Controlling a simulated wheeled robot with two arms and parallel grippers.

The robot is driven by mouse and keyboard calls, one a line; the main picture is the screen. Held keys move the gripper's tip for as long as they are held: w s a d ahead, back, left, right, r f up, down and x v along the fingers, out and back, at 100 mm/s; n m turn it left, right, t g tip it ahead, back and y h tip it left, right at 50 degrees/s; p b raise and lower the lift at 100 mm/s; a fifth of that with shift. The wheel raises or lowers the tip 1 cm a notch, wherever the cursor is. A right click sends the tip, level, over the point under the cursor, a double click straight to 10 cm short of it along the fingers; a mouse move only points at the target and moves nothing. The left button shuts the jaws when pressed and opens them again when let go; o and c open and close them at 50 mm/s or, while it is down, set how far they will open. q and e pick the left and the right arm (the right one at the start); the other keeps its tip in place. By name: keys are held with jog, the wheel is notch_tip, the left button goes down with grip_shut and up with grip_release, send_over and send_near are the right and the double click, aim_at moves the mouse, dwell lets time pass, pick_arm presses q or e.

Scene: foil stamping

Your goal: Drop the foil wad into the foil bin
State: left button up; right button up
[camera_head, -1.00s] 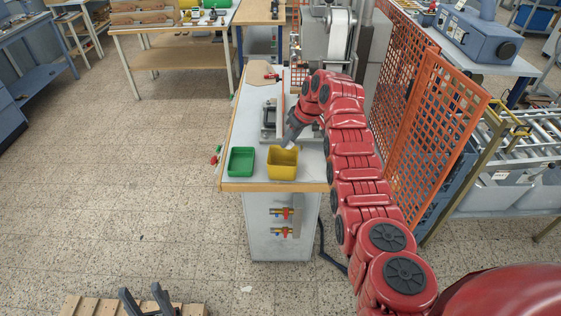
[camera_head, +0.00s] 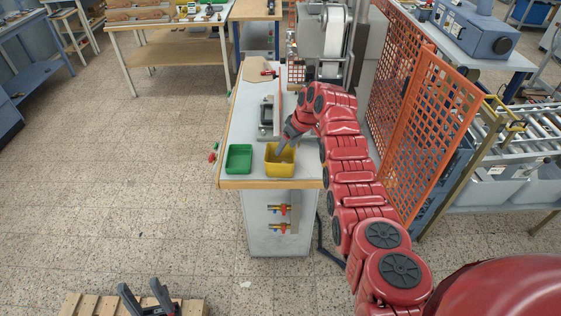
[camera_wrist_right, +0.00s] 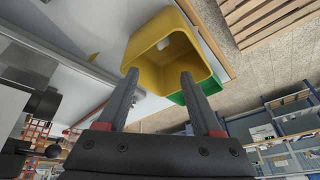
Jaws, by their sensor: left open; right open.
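A yellow bin (camera_head: 280,171) stands near the front edge of the bench; it also shows in the right wrist view (camera_wrist_right: 142,52). A small pale lump (camera_wrist_right: 163,43), which looks like the foil wad, lies inside it. My right gripper (camera_head: 281,150) reaches down at the bin. In the wrist view its two fingers (camera_wrist_right: 158,78) are spread with nothing between them, their tips at the bin's opening. My left gripper (camera_head: 140,287) is open and empty, low at the bottom left, away from the bench.
A green bin (camera_head: 238,158) stands just left of the yellow one. The stamping machine (camera_head: 322,45) is at the back of the bench (camera_head: 236,125). An orange mesh guard (camera_head: 418,140) is right of my right arm. A wooden pallet (camera_head: 90,304) lies below my left gripper.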

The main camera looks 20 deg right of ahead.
jog(key=shift+s+d+r+b, duration=0.1)
jog(key=shift+d+r+b, duration=0.1)
jog(key=shift+r+b, duration=0.25)
jog(key=v, duration=1.6)
jog(key=shift+s+r, duration=0.15)
jog(key=shift+r, duration=0.05)
jog(key=shift+f, duration=0.1)
